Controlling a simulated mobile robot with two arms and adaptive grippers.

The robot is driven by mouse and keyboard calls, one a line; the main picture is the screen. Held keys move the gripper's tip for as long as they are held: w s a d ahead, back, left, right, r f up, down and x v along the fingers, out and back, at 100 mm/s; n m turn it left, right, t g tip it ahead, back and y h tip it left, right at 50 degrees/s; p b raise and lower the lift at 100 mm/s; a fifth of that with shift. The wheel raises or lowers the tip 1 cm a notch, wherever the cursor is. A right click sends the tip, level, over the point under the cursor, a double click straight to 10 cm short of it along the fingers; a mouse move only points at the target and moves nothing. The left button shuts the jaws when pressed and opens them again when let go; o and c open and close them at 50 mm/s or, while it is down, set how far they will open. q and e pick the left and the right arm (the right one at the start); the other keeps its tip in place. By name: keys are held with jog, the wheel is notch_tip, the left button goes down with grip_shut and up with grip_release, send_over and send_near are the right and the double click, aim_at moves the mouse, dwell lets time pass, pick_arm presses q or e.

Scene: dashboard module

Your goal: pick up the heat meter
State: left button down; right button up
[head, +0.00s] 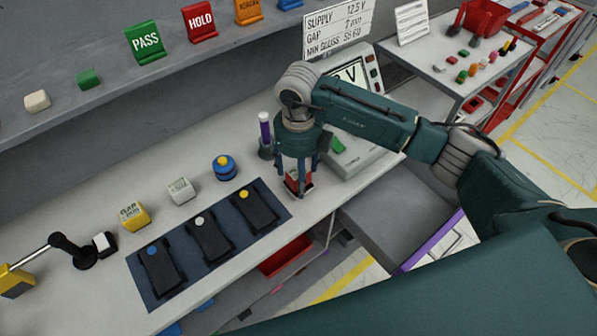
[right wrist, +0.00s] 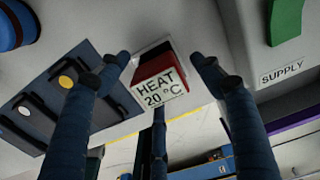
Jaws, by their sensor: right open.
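The heat meter (head: 293,186) is a small red and white block on the bench, just right of the dark blue mat. In the right wrist view its label reads "HEAT 20 °C" (right wrist: 160,86), with a red body and a dark part above. My right gripper (head: 299,172) points down over it, and its fingers partly hide it in the head view. In the right wrist view the open fingers (right wrist: 163,72) stand on either side of the meter, with visible gaps and another finger below. My left gripper is not in view.
The blue mat (head: 187,297) with three dark devices lies to the left. An open drawer (head: 395,215) juts out in front. Small blocks line the bench's left part.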

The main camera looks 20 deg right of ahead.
jog(key=shift+f, duration=0.45)
jog(key=c, duration=1.4)
jog(key=shift+c, duration=0.4)
jog(key=shift+w+r, duration=0.1)
jog(key=shift+r, duration=0.1)
